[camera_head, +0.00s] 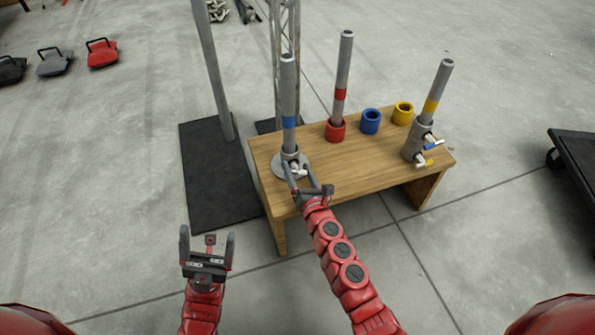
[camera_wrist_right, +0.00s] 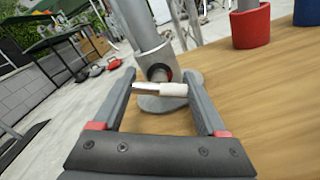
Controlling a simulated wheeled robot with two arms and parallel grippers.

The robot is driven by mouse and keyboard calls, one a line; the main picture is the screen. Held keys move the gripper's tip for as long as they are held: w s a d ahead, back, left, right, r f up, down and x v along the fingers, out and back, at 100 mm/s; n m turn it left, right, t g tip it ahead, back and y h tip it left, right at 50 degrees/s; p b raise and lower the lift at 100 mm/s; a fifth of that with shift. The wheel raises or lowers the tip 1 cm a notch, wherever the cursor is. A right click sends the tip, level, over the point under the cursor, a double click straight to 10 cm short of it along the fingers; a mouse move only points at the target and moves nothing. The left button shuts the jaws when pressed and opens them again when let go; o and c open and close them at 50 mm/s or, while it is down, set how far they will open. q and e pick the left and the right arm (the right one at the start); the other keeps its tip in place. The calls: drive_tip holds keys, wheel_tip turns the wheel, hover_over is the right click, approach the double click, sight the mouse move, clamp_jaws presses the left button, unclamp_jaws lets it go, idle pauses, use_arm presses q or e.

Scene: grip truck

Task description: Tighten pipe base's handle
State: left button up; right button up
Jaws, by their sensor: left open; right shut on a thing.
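The pipe base (camera_head: 281,168) is a round grey plate with a collar at the left end of the wooden table. A grey pipe with a blue band (camera_head: 289,105) stands upright in it. Its handle, white with a metal end, shows in the right wrist view (camera_wrist_right: 165,89), sticking out from the collar. My right gripper (camera_head: 306,178) is at the front of the base, shut on the handle, which lies crosswise between its fingers. The base (camera_wrist_right: 160,103) is partly hidden by the fingers. My left gripper (camera_head: 207,240) is open and empty, left of the table and apart from it.
On the wooden table (camera_head: 360,178) are a red-banded pipe in a red ring (camera_head: 336,130), a blue ring (camera_head: 370,121), a yellow ring (camera_head: 403,113) and a yellow-banded pipe in a valved base (camera_head: 415,145). A pole on a black plate (camera_head: 215,185) stands left.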

drive_tip(key=shift+f+m, duration=0.1)
drive_tip(key=shift+m, duration=0.6)
drive_tip(key=o, duration=1.3)
drive_tip(key=shift+s, duration=0.1)
drive_tip(key=v, duration=1.7)
drive_tip(key=shift+s, duration=0.15)
drive_tip(key=shift+c, duration=0.2)
